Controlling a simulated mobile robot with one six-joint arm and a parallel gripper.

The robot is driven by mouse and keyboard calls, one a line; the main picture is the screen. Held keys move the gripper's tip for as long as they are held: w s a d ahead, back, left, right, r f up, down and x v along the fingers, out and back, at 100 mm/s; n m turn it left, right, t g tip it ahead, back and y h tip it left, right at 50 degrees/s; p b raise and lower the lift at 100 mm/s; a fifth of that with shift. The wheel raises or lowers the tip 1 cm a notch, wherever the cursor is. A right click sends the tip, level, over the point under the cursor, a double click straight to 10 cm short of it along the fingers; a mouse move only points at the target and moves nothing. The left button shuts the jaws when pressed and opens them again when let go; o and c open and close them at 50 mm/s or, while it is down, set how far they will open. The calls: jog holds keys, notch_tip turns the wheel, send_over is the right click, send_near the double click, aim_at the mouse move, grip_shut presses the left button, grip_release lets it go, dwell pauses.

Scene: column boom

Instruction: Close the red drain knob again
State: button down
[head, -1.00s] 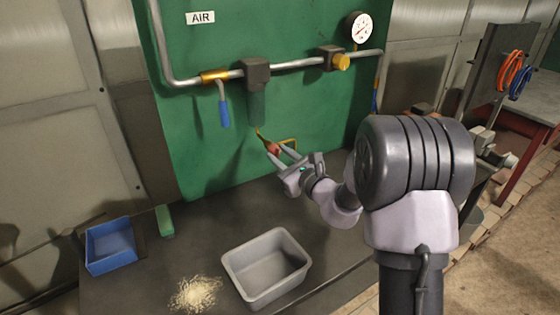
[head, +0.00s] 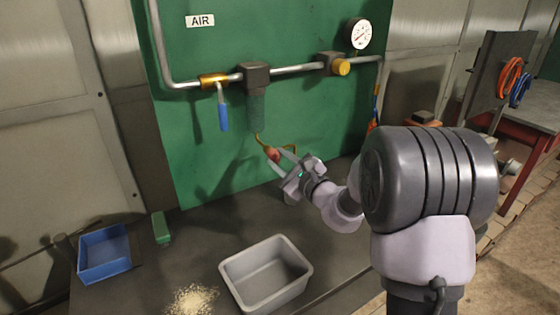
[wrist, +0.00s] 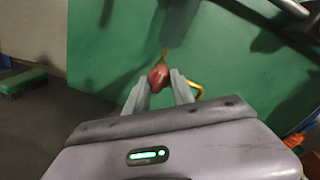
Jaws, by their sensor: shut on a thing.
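The red drain knob (head: 273,155) hangs below the filter bowl (head: 256,112) on the green panel, at the end of a thin brass-coloured stem. My gripper (head: 279,159) is shut on the knob, with a finger on either side. In the wrist view the red knob (wrist: 158,77) sits between the two fingertips (wrist: 160,82), with the brass stem rising above it. The fingers cover part of its sides. I cannot tell from the frames how far the knob is turned.
A blue-handled valve (head: 223,115), yellow knob (head: 342,67) and gauge (head: 358,33) sit on the pipe above. Below, the bench holds a grey tray (head: 298,284), a blue bin (head: 104,252), a green brush (head: 161,228) and a pale pile of shavings (head: 191,300). A yellow bent piece (wrist: 197,89) is beside the right finger.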

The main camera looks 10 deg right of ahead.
jog(key=c, duration=1.1)
grip_release()
jog(key=p+v, duration=0.2)
jog(key=v, duration=1.5)
jog(key=shift+s+d, duration=0.1)
jog(key=shift+s, duration=0.1)
